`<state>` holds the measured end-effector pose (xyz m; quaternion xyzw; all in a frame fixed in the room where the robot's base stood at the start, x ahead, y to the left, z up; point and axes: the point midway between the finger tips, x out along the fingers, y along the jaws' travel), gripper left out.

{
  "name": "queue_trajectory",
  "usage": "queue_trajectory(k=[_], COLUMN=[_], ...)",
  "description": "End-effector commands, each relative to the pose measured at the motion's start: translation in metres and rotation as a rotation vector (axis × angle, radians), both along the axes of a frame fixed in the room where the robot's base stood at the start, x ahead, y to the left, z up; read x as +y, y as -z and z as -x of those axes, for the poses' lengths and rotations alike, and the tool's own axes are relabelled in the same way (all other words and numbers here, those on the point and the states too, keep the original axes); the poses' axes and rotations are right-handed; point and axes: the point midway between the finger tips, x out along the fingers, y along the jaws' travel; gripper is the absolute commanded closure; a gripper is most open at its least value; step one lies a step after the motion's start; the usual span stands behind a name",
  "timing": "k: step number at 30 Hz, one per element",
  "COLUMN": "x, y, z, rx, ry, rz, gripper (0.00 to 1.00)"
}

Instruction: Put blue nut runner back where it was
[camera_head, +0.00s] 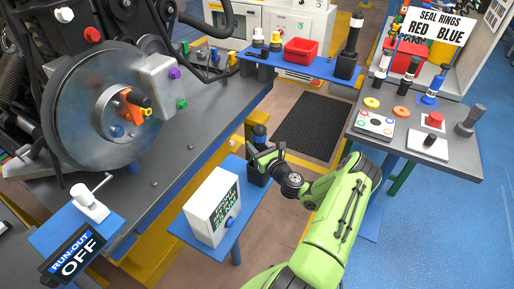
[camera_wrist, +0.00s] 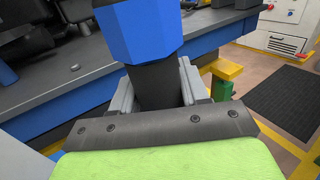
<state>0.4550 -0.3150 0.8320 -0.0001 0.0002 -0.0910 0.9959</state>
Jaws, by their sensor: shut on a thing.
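The blue nut runner (camera_wrist: 138,32) fills the top of the wrist view, with a blue faceted upper body and a dark shaft below. My gripper (camera_wrist: 157,88) is shut around that dark shaft. In the head view my gripper (camera_head: 266,157) is above the right end of a small blue shelf (camera_head: 232,228). A dark block-like holder (camera_head: 256,174) is just below my gripper at the shelf's end. I cannot tell whether the tool's lower end is inside it; the gripper hides the join.
A white box with a display (camera_head: 212,207) stands on the same shelf, left of my gripper. The grey bench (camera_head: 165,180) with the large drum is close behind. Floor between is open.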

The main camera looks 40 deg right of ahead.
Motion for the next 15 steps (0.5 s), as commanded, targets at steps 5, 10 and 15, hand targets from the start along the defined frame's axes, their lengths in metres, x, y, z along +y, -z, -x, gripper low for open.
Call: queue_trajectory(k=[5,10,15], x=[-0.0004,-0.0002,-0.0003], y=[-0.0027,0.0015,0.0010], z=[-0.0006,-0.0002,-0.0001], rx=[-0.008,-0.002,-0.003], ry=[0.000,0.000,0.000], rz=[0.002,0.001,0.002], gripper=[1.00,0.51,0.30])
